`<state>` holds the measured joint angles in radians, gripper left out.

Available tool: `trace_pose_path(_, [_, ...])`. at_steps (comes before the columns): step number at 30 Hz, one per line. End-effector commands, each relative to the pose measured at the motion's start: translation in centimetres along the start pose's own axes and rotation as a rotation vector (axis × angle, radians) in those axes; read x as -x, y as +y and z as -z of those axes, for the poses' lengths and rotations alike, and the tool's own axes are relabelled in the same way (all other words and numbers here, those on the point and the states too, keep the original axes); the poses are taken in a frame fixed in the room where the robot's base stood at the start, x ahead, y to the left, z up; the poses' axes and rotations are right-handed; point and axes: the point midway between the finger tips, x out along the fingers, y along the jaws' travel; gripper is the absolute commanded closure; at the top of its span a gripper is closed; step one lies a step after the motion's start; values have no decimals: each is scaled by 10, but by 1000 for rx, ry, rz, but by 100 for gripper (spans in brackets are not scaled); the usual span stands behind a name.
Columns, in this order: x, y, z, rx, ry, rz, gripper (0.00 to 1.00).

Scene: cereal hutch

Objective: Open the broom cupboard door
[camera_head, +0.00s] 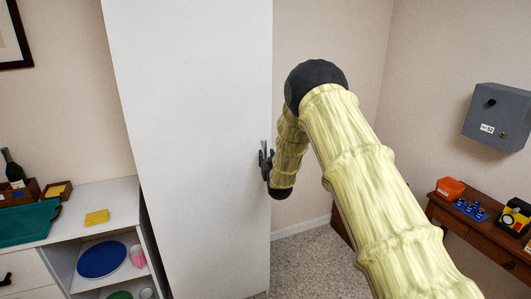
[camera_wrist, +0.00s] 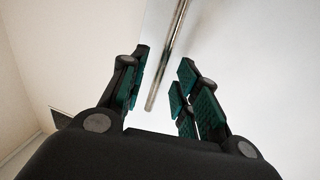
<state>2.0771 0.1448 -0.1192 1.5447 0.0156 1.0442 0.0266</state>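The broom cupboard door (camera_head: 200,120) is a tall plain white panel in the middle of the head view; I see no gap at its edge. Its handle (camera_head: 264,146) is a thin upright metal bar near the right edge, partly hidden by my gripper (camera_head: 265,162). In the wrist view the handle (camera_wrist: 168,55) runs as a slanted shiny bar between the spread green-padded fingers of my gripper (camera_wrist: 163,85). The fingers are open. Space shows on both sides of the bar, and I see no finger touching it.
A low white cabinet (camera_head: 95,225) stands left of the cupboard, with a teal tray (camera_head: 28,222) on top and a blue plate (camera_head: 101,259) inside. At right are a wooden desk (camera_head: 470,232) and a grey wall box (camera_head: 497,117). Some carpet (camera_head: 305,262) is clear.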

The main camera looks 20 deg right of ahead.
Motion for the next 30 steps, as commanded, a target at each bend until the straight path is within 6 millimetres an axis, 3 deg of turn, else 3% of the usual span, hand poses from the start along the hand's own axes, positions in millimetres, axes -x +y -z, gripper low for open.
trace_pose_path(9, [-28,0,0,0,-1,0,69])
trace_pose_path(20, [-31,0,0,0,-1,0,69])
trace_pose_path(26, [-31,0,0,0,-1,0,100])
trace_pose_path(30, [-31,0,0,0,-1,0,100])
